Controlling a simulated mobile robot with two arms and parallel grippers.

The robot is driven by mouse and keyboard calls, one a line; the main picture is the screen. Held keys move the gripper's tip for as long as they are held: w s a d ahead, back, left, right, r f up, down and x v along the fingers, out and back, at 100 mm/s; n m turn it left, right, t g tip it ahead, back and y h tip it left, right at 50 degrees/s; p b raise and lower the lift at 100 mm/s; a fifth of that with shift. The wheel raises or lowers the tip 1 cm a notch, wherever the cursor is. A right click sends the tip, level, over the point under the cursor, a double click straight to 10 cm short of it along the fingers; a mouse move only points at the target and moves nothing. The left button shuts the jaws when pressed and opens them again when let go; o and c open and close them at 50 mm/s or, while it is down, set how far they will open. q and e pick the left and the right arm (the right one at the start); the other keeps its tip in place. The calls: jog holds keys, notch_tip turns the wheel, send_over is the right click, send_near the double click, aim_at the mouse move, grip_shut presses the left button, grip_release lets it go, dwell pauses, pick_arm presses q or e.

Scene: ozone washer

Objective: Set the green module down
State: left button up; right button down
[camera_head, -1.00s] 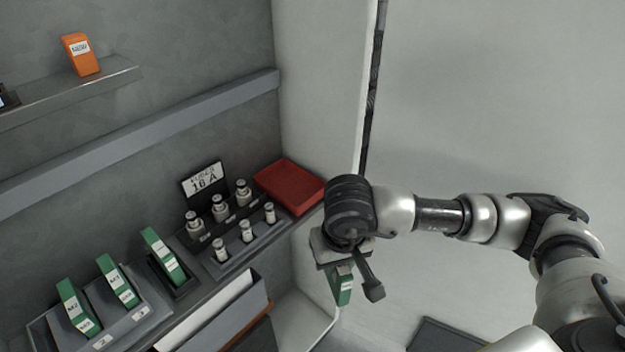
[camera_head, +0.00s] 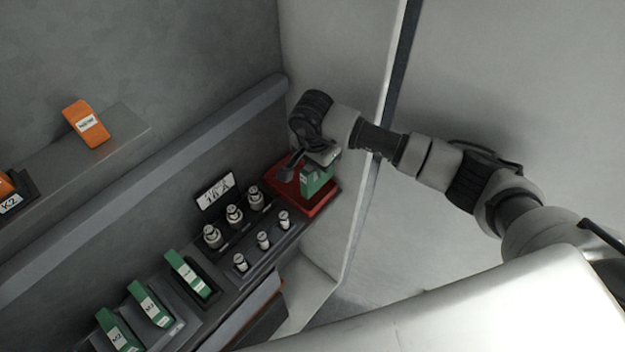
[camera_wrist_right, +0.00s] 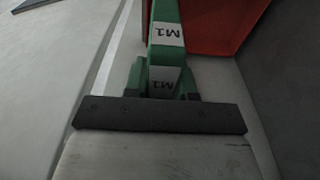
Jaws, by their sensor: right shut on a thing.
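The green module (camera_head: 317,183), with white labels reading M1 in the right wrist view (camera_wrist_right: 165,60), is in my right gripper (camera_head: 314,166). The gripper is shut on it. The module appears at the red tray (camera_head: 283,191) at the right end of the shelf, in front of part of it. I cannot tell whether the module touches the tray. In the right wrist view the tray (camera_wrist_right: 215,25) lies beyond the module, to its upper right. My left gripper is not in view.
Several metal fuses (camera_head: 234,216) stand in a holder with a sign, left of the tray. Other green modules (camera_head: 190,274) stand in holders farther left. An orange module (camera_head: 86,123) stands on the upper shelf. A wall panel edge (camera_head: 385,120) rises right of the tray.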

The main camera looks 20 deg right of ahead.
aim_at(317, 180)
notch_tip(317, 180, down, 2)
jog(key=shift+w+f+b, duration=0.15)
jog(key=shift+b, duration=0.15)
notch_tip(317, 180, down, 4)
jog(key=shift+f+b, duration=0.1)
jog(key=shift+b, duration=1)
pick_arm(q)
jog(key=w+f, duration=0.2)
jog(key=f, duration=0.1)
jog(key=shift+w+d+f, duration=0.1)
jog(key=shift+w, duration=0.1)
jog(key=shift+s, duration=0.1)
pick_arm(e)
jog(key=shift+f, duration=0.1)
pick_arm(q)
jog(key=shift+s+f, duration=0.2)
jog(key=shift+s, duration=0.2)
pick_arm(e)
jog(key=c, duration=0.9)
grip_release()
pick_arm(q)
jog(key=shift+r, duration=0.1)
